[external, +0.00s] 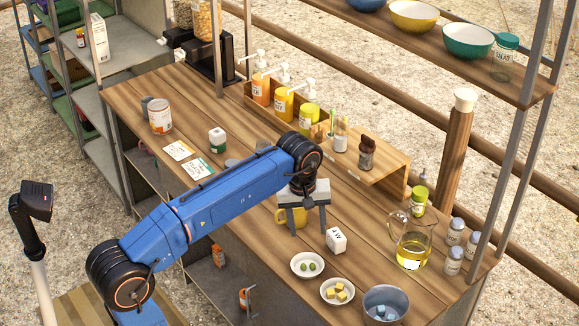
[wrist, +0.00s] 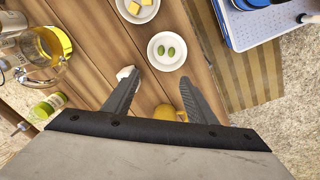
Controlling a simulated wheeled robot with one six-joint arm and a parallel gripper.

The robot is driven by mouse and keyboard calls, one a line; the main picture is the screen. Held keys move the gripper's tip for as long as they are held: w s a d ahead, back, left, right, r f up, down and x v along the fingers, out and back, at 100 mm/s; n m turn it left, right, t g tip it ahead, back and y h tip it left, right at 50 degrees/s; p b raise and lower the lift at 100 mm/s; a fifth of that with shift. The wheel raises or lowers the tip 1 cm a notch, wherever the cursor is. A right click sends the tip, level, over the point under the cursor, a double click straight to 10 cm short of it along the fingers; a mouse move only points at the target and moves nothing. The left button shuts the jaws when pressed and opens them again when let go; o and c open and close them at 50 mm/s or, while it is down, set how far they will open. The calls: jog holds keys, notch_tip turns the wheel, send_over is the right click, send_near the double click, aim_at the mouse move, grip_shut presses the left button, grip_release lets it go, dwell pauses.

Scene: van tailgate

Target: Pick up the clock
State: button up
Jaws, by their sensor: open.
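A small white block with dark marks on its face, which looks like the clock (external: 336,240), stands on the wooden counter, just right of my gripper (external: 307,222). My gripper is open, pointing down, with nothing held. In the wrist view, a white edge of the clock (wrist: 125,72) shows at the tip of the left finger, which hides most of it. My open fingers (wrist: 158,84) have bare wood and part of a yellow mug (wrist: 165,112) between them. In the external view the mug (external: 291,217) is partly behind my fingers.
A plate with two green olives (external: 306,265), a plate with yellow cubes (external: 338,291) and a metal pot (external: 386,305) stand in front. A glass jug (external: 413,245) of yellow liquid and several jars are to the right. A wooden riser (external: 385,175) is behind.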

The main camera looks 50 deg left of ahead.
aim_at(337, 234)
jog(key=w+r+n+g, duration=0.2)
jog(key=w+r+n, duration=0.3)
jog(key=w, duration=0.7)
jog(key=f, duration=1.7)
jog(key=shift+s+a+f, duration=0.15)
jog(key=shift+s+a, duration=0.05)
jog(key=shift+s, duration=0.1)
jog(key=c, duration=1.2)
